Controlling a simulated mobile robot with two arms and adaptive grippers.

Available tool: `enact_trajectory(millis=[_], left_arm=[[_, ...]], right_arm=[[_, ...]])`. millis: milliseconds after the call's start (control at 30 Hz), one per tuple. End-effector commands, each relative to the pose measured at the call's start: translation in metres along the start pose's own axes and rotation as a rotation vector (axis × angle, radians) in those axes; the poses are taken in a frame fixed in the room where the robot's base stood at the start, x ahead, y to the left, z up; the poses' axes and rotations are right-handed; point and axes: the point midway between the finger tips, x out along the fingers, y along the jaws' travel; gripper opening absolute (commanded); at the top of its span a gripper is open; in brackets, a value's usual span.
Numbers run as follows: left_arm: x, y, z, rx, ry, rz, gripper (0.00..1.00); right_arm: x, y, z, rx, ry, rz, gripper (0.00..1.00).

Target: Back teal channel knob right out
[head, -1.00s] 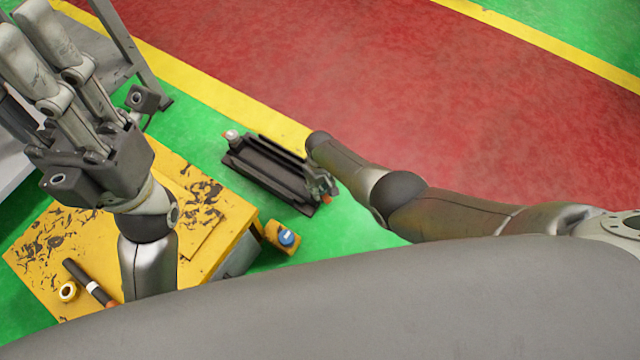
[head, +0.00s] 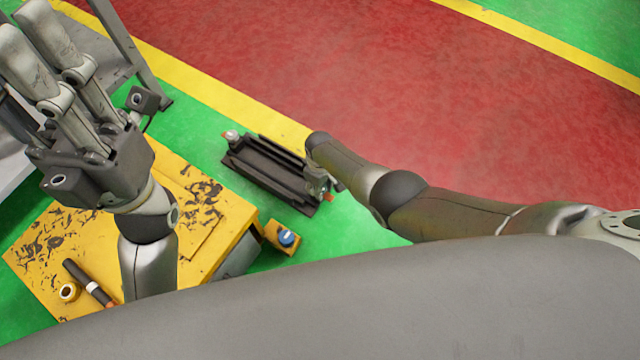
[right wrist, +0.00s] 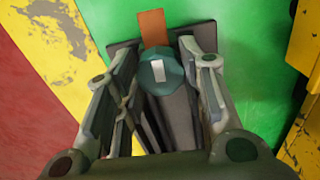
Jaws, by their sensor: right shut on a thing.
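A dark channel fixture (head: 268,172) lies on the green floor beyond the yellow bench. In the right wrist view a teal knob (right wrist: 160,72) with a white mark on its top sits at the channel's end, next to an orange tab (right wrist: 152,27). My right gripper (right wrist: 165,75) is shut on the teal knob, its fingers on both sides of it. In the head view this gripper (head: 322,182) is small and partly hidden at the channel's right end. A pale knob (head: 232,135) stands at the other end. My left gripper (head: 35,25) is raised, open and empty.
A grey metal frame (head: 130,45) stands at upper left. The red floor beyond is clear.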

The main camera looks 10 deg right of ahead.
Motion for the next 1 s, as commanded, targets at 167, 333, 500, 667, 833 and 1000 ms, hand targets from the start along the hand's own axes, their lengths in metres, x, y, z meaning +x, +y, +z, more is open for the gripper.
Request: enact_trajectory(millis=[167,333,500,667,833,1000], left_arm=[[-0.001,0.0,0.0,0.0,0.0,0.0,0.28],[-0.001,0.0,0.0,0.0,-0.001,0.0,0.28],[-0.001,0.0,0.001,0.0,-0.005,-0.001,0.28],[-0.001,0.0,0.001,0.0,-0.004,0.0,0.28],[0.0,0.0,0.0,0.0,-0.002,-0.001,0.28],[0.0,0.0,0.0,0.0,-0.001,-0.001,0.28]], right_arm=[[0.0,0.002,-0.002,0.001,0.007,0.006,0.53],[0.0,0.001,-0.001,0.001,0.005,0.003,0.59],[0.0,0.001,-0.001,0.001,0.004,0.002,0.59],[-0.003,0.001,-0.002,0.001,0.004,0.001,0.59],[-0.012,0.001,-0.003,0.001,0.006,0.001,0.59],[-0.025,0.001,-0.001,0.002,0.006,0.002,0.59]])
